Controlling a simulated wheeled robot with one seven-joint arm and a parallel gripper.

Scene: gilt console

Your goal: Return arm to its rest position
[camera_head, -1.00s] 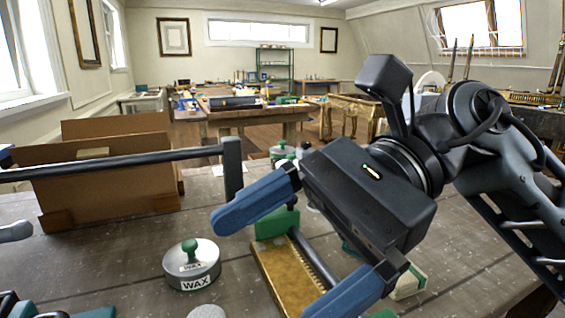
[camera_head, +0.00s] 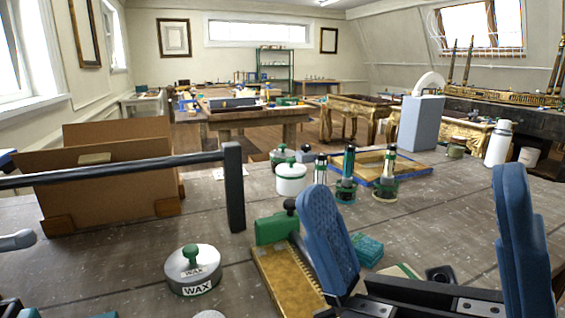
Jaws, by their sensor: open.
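My gripper (camera_head: 427,230) is at the lower right of the head view, close to the camera. Its two blue-padded fingers point up and stand wide apart, with nothing between them. The left finger hides part of the bench and some items behind it. The gripper's base runs off the bottom edge, and the rest of my arm is out of view.
The bench (camera_head: 110,270) holds a wax tin (camera_head: 192,271), a green-ended block on a gilt strip (camera_head: 285,275), a white lidded jar (camera_head: 291,178), green-based tools (camera_head: 346,180), a blue-edged tray (camera_head: 410,168) and a white bottle (camera_head: 498,143). A cardboard holder (camera_head: 100,180) stands left.

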